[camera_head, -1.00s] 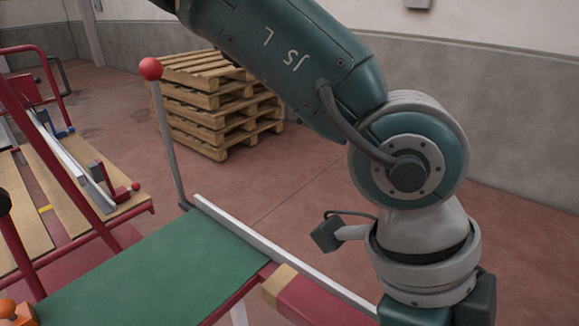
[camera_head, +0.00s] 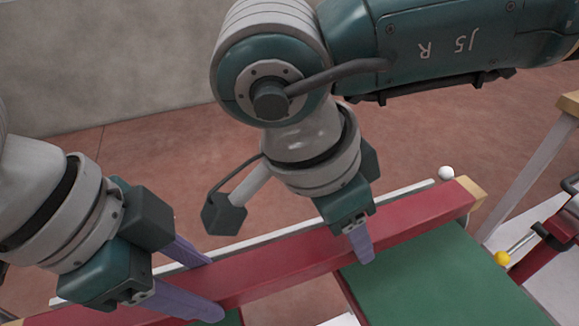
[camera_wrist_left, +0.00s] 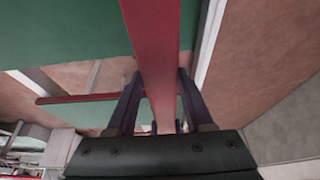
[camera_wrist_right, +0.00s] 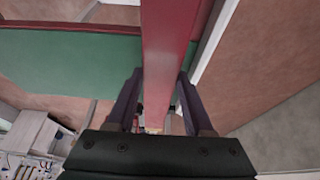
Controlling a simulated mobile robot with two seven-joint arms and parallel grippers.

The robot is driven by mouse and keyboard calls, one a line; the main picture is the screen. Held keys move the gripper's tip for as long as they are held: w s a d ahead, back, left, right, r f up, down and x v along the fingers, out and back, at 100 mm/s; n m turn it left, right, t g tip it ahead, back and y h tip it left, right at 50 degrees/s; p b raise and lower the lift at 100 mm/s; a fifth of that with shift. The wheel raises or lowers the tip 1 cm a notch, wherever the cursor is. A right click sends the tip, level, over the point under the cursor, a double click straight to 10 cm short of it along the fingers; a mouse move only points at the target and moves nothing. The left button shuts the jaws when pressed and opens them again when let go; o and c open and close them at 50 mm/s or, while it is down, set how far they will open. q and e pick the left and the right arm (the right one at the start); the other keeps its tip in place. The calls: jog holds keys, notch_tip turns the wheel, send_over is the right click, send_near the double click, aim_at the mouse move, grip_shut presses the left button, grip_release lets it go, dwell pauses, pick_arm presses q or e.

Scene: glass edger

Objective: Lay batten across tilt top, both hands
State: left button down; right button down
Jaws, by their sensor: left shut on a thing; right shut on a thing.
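The batten (camera_head: 300,262) is a long red bar with a pale wooden end (camera_head: 471,193) at the right. It runs along the far edge of the green tilt top (camera_head: 430,280); whether it touches cannot be told. My left gripper (camera_head: 214,287) is shut on the batten, its purple fingers on either side. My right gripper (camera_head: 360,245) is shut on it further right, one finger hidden. In the left wrist view the batten (camera_wrist_left: 155,45) passes between the fingers (camera_wrist_left: 158,78). In the right wrist view it (camera_wrist_right: 168,45) also lies between the fingers (camera_wrist_right: 159,76).
A pale metal strip (camera_head: 405,193) runs just behind the batten. A white ball knob (camera_head: 446,173) stands near its right end. A yellow knob (camera_head: 502,258) and red metal parts (camera_head: 560,235) are at the right. Open red floor (camera_head: 130,160) lies beyond.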

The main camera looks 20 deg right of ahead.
aim_at(315, 246)
pick_arm(q)
jog(key=shift+d, duration=0.35)
pick_arm(e)
jog(key=shift+d, duration=0.3)
pick_arm(q)
jog(key=shift+f, duration=0.1)
